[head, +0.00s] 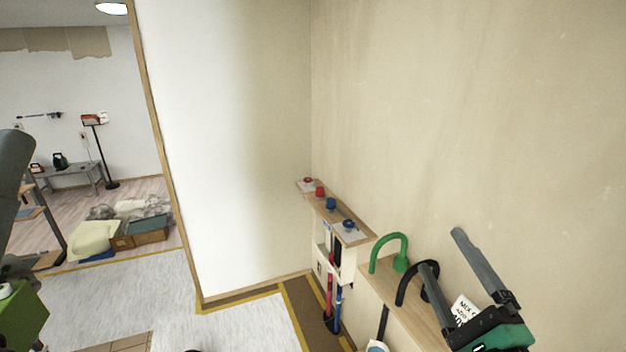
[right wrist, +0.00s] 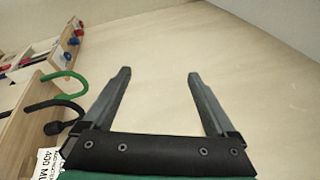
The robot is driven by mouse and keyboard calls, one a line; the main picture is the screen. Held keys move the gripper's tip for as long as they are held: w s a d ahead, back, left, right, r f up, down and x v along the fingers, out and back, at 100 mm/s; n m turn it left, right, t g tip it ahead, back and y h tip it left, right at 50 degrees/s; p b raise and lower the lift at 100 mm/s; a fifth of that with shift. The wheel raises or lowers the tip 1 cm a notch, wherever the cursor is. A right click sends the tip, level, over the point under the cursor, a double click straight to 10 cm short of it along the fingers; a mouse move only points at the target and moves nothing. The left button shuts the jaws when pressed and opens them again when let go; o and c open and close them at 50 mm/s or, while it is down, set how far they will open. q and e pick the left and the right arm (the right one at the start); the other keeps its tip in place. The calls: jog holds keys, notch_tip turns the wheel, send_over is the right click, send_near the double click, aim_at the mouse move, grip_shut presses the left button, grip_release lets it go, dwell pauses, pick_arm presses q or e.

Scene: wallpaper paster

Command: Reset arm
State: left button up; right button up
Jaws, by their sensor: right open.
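My right gripper (head: 442,250) is at the lower right in the head view, in front of the beige wall (head: 470,110). Its two grey fingers are spread apart with nothing between them. The right wrist view shows the same open, empty fingers (right wrist: 159,74) pointing at the bare wall (right wrist: 210,40). A grey arm part shows at the left edge of the head view, but my left gripper is not in view.
A wooden shelf (head: 398,297) with a green hook (head: 403,262) and a black hook (head: 402,290) stands beside my right gripper. A narrower shelf (head: 318,205) holds red and blue knobs. Boxes (head: 150,231) lie on the far floor. The wall's upper part is clear.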

jog(key=s+a+r+n+t, duration=0.1)
jog(key=s+r+n+t, duration=0.2)
jog(key=s+r+n, duration=0.4)
jog(key=s+a+r+n+t+y, duration=0.1)
jog(key=s+r+n+t, duration=0.2)
jog(key=s+r+n, duration=0.4)
jog(key=shift+s+a+r+n+t+p, duration=0.15)
jog(key=shift+s+r+n+t+p, duration=0.2)
jog(key=shift+r+n, duration=3.45)
